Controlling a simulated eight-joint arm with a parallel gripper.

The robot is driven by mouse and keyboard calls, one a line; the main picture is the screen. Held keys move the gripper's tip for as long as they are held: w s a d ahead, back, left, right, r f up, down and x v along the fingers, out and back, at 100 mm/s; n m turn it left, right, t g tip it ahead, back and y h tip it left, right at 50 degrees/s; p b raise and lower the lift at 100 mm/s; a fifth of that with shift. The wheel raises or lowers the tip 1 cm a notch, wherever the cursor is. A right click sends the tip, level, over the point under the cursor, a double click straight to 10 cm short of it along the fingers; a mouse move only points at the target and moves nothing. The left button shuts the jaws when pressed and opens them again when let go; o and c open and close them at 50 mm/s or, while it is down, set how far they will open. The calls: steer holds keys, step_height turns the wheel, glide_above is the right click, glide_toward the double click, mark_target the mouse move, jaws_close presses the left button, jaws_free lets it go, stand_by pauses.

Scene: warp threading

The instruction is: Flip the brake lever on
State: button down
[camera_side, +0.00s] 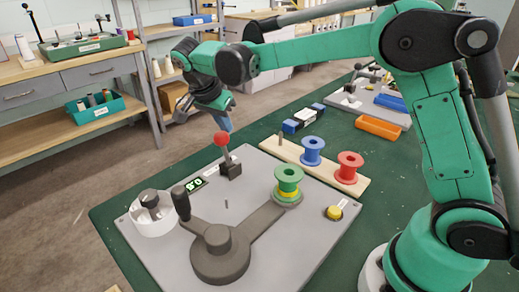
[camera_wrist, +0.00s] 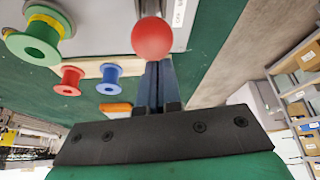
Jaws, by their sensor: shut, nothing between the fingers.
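The brake lever is a short metal stick with a red ball knob (camera_side: 222,138), rising from a black block on the grey machine plate (camera_side: 300,235). It leans a little to the left in the side view. My gripper (camera_side: 225,127) points down just above and behind the knob; its blue fingers are shut with nothing between them. In the wrist view the red knob (camera_wrist: 152,39) sits right at the tips of my closed fingers (camera_wrist: 153,72) and partly covers them. I cannot tell whether they touch.
The plate carries a dark crank arm (camera_side: 220,252), a green spool (camera_side: 288,180), a dial (camera_side: 150,200), a small green-digit display (camera_side: 194,183) and a yellow button (camera_side: 334,212). Blue (camera_side: 312,150) and red (camera_side: 349,167) spools stand on a wooden board behind. An orange tray (camera_side: 377,126) lies farther back.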

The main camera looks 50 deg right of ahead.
mark_target(215, 135)
steer(key=shift+a+f, duration=0.15)
steer(key=shift+a, duration=0.65)
steer(key=shift+a+f, duration=0.1)
steer(key=shift+a, duration=0.65)
steer(key=shift+a+f, duration=0.3)
steer(key=shift+a, duration=0.55)
steer(key=d+r, duration=0.1)
steer(key=w+d+r, duration=0.1)
steer(key=d, duration=0.1)
steer(key=shift+d+r, duration=0.3)
steer(key=shift+r, duration=0.1)
steer(key=a+r, duration=0.5)
steer(key=a, duration=0.3)
steer(key=shift+s+a, duration=0.15)
steer(key=shift+s, duration=0.2)
